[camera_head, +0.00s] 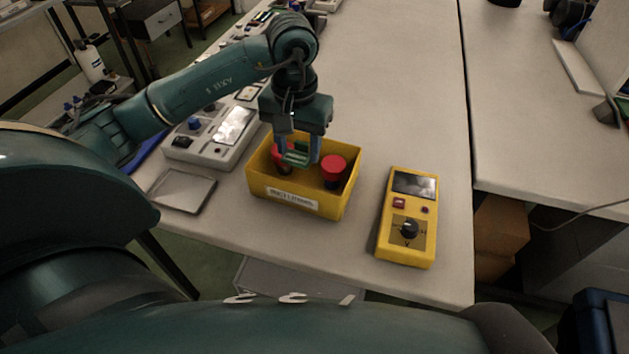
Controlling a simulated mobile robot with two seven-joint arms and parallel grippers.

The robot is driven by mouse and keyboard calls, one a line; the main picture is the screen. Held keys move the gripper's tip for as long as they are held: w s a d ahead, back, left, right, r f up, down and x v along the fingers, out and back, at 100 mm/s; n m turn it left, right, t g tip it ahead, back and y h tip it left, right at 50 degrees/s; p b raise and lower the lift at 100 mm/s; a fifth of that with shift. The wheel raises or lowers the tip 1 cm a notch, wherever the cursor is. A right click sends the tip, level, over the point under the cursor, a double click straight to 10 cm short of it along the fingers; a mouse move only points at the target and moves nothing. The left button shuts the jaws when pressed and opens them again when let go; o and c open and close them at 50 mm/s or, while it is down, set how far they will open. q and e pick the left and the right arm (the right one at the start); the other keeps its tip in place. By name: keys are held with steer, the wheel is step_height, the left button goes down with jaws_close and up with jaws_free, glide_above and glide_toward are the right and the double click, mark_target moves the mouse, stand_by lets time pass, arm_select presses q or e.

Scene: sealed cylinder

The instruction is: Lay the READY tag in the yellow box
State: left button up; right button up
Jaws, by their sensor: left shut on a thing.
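The yellow box (268,190) stands open on the bench, with a white label on its front wall. My left gripper (298,158) is over the box with its fingers down at the opening. It is shut on a small green tag (296,157), which I take to be the READY tag; its lettering is too small to read. A red-topped piece (333,168) stands inside the box at the right. Another red-topped piece (279,155) is at the left, partly hidden by the gripper. My right gripper is not in view.
A yellow meter (407,215) with a dial lies to the right of the box. A grey tray (181,190) lies to the left. A light-coloured instrument (212,138) stands behind the tray. The bench (410,110) is clear behind the meter.

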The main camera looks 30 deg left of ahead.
mark_target(298, 158)
arm_select(q)
steer(key=shift+f, duration=0.15)
step_height(298, 158, down, 5)
steer(key=shift+f, duration=0.15)
step_height(298, 158, down, 4)
steer(key=shift+f+p, duration=0.2)
steer(key=shift+p, duration=0.1)
steer(key=shift+f, duration=0.25)
steer(key=o, duration=0.9)
steer(key=shift+r, duration=0.1)
steer(key=shift+o, duration=0.2)
